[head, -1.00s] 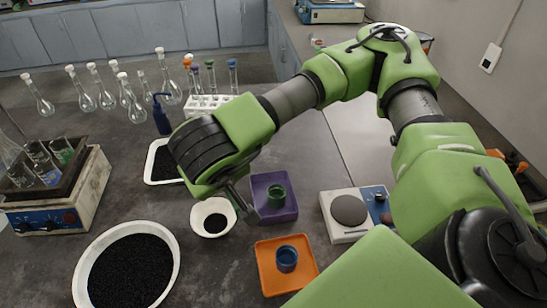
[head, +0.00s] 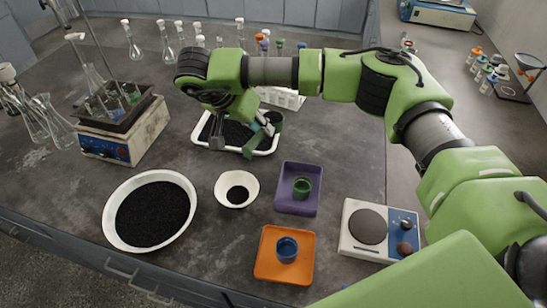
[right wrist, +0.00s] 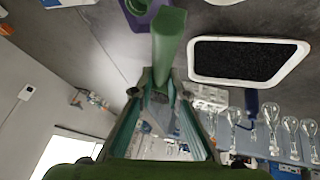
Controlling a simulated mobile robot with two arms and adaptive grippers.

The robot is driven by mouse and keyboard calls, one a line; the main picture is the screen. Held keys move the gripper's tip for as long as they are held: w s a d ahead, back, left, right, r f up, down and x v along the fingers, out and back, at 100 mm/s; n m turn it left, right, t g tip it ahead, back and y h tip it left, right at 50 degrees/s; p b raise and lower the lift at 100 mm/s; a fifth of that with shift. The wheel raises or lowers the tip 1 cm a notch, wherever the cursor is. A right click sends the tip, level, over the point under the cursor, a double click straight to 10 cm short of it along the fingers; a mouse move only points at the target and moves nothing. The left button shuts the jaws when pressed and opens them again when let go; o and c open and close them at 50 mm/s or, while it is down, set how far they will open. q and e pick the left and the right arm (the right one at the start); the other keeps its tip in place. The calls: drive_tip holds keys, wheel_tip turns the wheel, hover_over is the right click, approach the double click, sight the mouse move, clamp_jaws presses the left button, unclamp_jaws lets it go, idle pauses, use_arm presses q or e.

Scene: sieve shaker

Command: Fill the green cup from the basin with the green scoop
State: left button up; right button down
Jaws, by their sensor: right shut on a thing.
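The green cup (head: 302,187) stands upright in a purple tray (head: 286,203); I cannot tell if anything is in it. The large round white basin (head: 112,222) at the front left holds black grains. My right gripper (head: 252,132) is shut on the green scoop (head: 276,121), over or just beside the right end of a white rectangular tray. In the right wrist view the green scoop (right wrist: 169,40) sticks out from between the fingers (right wrist: 162,110). The inside of its bowl is hidden. My left gripper is not in view.
The white rectangular tray (head: 199,135) also holds black grains. A small white bowl (head: 225,186) with some grains, a blue cup (head: 287,249) in an orange tray (head: 264,270) and a hot plate (head: 368,226) stand nearby. Glassware and a rack (head: 282,98) stand behind.

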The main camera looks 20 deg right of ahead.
drive_tip(key=shift+s+d+f+m+g+y, duration=1.4)
drive_tip(key=shift+f+m+g, duration=1.3)
drive_tip(key=shift+f+m, duration=3.1)
drive_tip(key=s+d+r+n+t+y+b, duration=0.1)
drive_tip(key=d+t+y+b, duration=0.4)
drive_tip(key=y+b, duration=0.8)
drive_tip(key=s+d+n+y, duration=0.1)
drive_tip(key=s+d+y, duration=0.1)
drive_tip(key=d+y, duration=0.1)
drive_tip(key=shift+r, duration=0.4)
